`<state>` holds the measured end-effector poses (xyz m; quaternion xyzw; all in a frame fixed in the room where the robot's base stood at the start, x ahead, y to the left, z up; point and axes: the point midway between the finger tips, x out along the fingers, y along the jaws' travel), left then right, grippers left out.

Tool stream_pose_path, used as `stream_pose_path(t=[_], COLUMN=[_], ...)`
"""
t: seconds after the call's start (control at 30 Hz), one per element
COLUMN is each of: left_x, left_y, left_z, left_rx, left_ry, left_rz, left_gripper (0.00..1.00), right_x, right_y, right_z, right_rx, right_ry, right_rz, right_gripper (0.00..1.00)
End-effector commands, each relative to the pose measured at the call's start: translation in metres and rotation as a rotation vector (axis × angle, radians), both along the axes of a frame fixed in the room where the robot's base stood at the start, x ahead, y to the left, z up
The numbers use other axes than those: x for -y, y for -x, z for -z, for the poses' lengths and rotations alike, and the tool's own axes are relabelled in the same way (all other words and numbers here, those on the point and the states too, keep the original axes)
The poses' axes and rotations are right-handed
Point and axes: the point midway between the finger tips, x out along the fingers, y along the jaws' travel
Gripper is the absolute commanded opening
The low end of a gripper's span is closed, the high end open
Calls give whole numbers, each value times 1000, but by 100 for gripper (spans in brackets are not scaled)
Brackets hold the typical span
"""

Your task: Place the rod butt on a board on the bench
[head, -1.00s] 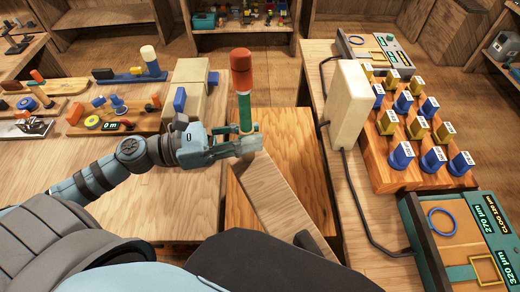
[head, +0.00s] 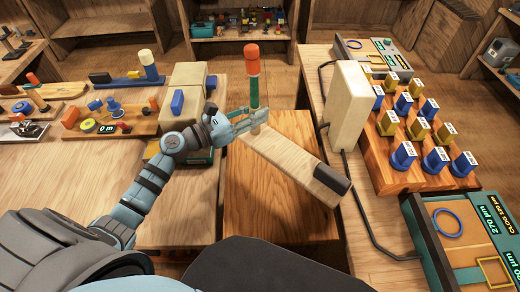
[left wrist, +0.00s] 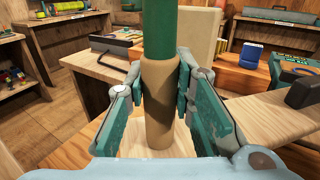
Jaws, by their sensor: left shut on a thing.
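The rod butt (head: 254,90) has a red top, a green section and a cork-coloured lower grip, and stands upright. My left gripper (head: 256,117) is shut on its lower grip; the left wrist view shows the fingers on both sides of the cork-coloured part (left wrist: 157,120). The grip's foot meets a pale wooden board (head: 285,160) with a dark block at its right end. The board slants down to the right over an orange-brown wooden surface (head: 270,215), seemingly raised above it. The pale bench top (head: 75,185) lies to the left. My right gripper is not in view.
Boards with tackle parts (head: 110,118) stand at the bench's back left. A pale block with a blue knob (head: 178,100) is close behind my gripper. A cream upright box (head: 347,100) and a rack of blue and yellow knobs (head: 415,135) stand right. The bench's front left is clear.

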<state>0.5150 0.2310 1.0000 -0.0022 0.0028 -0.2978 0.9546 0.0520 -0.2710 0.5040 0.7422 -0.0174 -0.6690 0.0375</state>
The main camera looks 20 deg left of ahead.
Motion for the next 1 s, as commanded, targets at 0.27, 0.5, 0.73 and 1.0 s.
stream_pose_path(t=[0.27,0.5,0.73,1.0], left_x=[1,0,0,0], left_y=[0,0,0,0], left_z=[68,107,105,108], left_rx=[1,2,3,2], left_ry=[2,1,0,-1], left_rz=[2,1,2,1], left_gripper=[0,0,0,43], right_x=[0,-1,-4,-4], right_y=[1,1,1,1], right_z=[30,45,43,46], right_rx=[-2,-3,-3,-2], right_ry=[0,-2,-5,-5], right_rz=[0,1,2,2], right_gripper=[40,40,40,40])
